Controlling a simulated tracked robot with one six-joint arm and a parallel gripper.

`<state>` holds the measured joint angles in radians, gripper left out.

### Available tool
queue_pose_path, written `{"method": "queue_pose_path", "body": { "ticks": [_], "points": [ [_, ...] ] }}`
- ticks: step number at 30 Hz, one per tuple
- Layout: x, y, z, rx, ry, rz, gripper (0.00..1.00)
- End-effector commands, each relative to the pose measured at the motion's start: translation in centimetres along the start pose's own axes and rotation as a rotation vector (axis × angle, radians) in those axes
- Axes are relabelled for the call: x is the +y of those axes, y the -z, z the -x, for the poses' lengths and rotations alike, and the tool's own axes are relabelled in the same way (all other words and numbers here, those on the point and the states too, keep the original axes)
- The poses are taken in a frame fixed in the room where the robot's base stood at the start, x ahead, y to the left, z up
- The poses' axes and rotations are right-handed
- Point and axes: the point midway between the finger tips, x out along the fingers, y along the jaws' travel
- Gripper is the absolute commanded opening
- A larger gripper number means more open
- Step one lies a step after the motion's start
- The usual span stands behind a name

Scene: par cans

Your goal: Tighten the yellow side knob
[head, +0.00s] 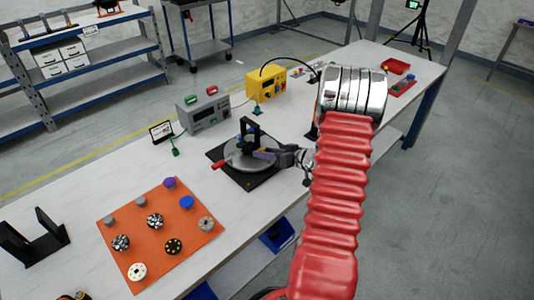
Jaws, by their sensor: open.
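A round silver turntable (243,163) sits on a black square mat (240,181) on the workbench, with a red handle (218,164) at its left. A black upright bracket (251,131) stands on the turntable, with small blue and purple parts by its foot. I cannot make out the yellow side knob for certain; parts there are small and partly hidden. My gripper (277,156) reaches in from the right over the turntable's right edge, close beside the bracket's foot. It is open. Whether its fingers touch anything cannot be told.
An orange mat (150,252) with several knobs and discs lies front left, near a black stand (36,240). A grey meter box (203,112) and a yellow box (266,85) stand behind the turntable. The white bench (90,200) has bare room between them.

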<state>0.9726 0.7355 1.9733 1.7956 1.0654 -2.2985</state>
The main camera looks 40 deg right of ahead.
Motion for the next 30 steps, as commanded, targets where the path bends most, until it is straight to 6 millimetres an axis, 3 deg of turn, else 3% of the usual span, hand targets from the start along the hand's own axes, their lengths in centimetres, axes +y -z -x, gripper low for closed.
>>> {"method": "queue_pose_path", "body": {
  "ticks": [10,30],
  "points": [
    [0.1,0.0,1.9,0.001,-0.002,-0.001,0.43],
    [0.1,-0.1,12.7,0.001,-0.002,0.0,0.43]
  ]
}}
